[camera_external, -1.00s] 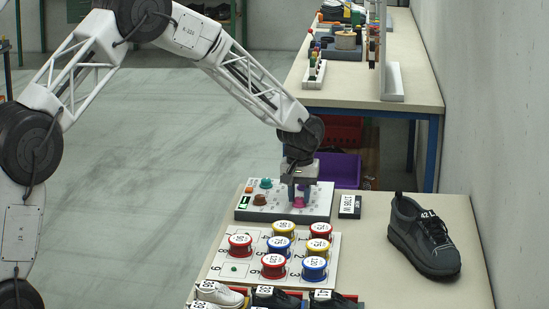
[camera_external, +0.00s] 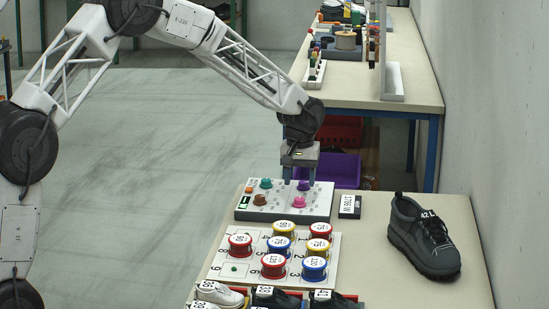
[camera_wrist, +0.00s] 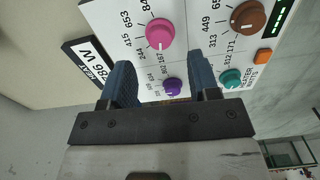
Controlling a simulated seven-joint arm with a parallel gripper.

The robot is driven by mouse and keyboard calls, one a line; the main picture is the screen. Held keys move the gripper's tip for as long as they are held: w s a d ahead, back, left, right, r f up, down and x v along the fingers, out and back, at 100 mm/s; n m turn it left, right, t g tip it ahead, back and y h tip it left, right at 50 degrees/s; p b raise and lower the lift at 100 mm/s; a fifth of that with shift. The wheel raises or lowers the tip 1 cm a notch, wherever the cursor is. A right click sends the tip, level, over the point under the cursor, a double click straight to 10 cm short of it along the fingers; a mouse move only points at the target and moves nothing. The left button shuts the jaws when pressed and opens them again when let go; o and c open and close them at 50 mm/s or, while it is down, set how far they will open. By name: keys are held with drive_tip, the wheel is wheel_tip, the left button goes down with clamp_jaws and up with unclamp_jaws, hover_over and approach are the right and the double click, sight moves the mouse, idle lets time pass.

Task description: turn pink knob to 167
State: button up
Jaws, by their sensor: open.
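The pink knob (camera_external: 299,202) stands at the front right of the white control panel (camera_external: 285,214). It shows at the top middle of the wrist view (camera_wrist: 160,33), ringed by printed numbers, with 167 on the side nearer my gripper. I cannot clearly tell which number it points at. My gripper (camera_external: 299,182) is open and empty, above the panel toward its back right. In the wrist view its fingers (camera_wrist: 161,72) are apart, with the pink knob beyond their tips and uncovered. The purple knob (camera_wrist: 173,87) appears between them.
The panel also holds a teal knob (camera_external: 266,183), a brown knob (camera_external: 260,200), an orange button (camera_external: 249,190) and a green display (camera_external: 244,202). A black label block (camera_external: 350,207) lies right of it. Several labelled round tins stand on a white board (camera_external: 232,270) in front; a dark shoe (camera_external: 425,237) is right.

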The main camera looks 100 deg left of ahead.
sight(300, 199)
drive_tip(key=shift+r, duration=1.55)
drive_tip(key=shift+w+d+r, duration=0.15)
drive_tip(key=shift+d, duration=0.1)
drive_tip(key=w+d+r+m, duration=0.1)
drive_tip(key=d+r+m, duration=0.35)
drive_tip(key=d, duration=0.85)
drive_tip(key=w+d+r+m+t, duration=0.1)
drive_tip(key=d+r, duration=0.6)
drive_tip(key=d, duration=0.6)
drive_tip(key=w+d+r+m, duration=0.15)
drive_tip(key=d+r, duration=0.35)
drive_tip(key=d, duration=0.8)
drive_tip(key=s+d+r+m+t, duration=0.1)
drive_tip(key=s+d+r+m, duration=0.15)
drive_tip(key=s+d, duration=0.55)
drive_tip(key=s+d+r+m, duration=0.1)
drive_tip(key=s+d+m, duration=0.2)
drive_tip(key=d, duration=0.9)
drive_tip(key=s+d+f+m, duration=0.2)
drive_tip(key=s+d+m, duration=0.3)
drive_tip(key=s+d, duration=0.7)
drive_tip(key=s, duration=0.4)
drive_tip(key=shift+s+f+t, duration=0.15)
drive_tip(key=shift+f+t, duration=0.15)
drive_tip(key=shift+f, duration=0.1)
